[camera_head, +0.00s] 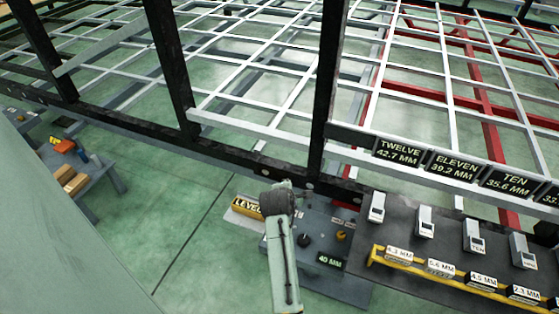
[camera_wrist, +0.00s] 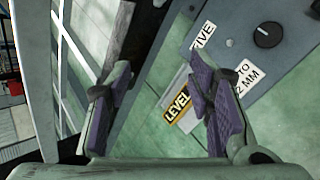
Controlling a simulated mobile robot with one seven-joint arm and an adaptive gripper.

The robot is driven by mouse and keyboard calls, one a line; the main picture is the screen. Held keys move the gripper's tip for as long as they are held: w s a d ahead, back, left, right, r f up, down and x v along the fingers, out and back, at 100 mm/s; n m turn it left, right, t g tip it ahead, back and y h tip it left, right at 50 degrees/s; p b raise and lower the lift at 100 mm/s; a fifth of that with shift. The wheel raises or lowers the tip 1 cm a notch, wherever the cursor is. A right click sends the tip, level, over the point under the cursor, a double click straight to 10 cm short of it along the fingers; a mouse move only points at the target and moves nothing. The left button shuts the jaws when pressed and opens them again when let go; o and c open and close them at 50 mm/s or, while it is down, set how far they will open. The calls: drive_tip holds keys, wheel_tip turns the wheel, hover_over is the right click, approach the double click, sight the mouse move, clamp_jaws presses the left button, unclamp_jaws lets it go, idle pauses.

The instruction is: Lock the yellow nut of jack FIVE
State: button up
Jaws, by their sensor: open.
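My gripper (camera_wrist: 160,60) is open in the wrist view, with its two purple-padded fingers apart and nothing between them. In the head view my wrist (camera_head: 278,199) hides the fingers. The right finger is in front of the panel's edge; contact cannot be told. In the head view a small yellow knob-like part (camera_head: 341,236) sits on the grey bench panel. I cannot tell whether it is the nut.
A yellow "LEVEL" sign (camera_wrist: 178,103) lies beyond the fingers. Black posts (camera_head: 323,95) and the white frame (camera_head: 255,127) rise behind my wrist. A bench with several grey gauges (camera_head: 425,222) and a yellow rail (camera_head: 440,272) stands at right.

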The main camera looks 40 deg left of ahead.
drive_tip(key=shift+m+t+y, duration=0.5)
drive_tip(key=shift+y, duration=0.3)
drive_tip(key=shift+w+a+r, duration=0.1)
drive_tip(key=shift+a+r, duration=0.75)
drive_tip(key=shift+r, duration=0.3)
drive_tip(key=shift+a+r, duration=0.8)
drive_tip(key=shift+r, duration=0.3)
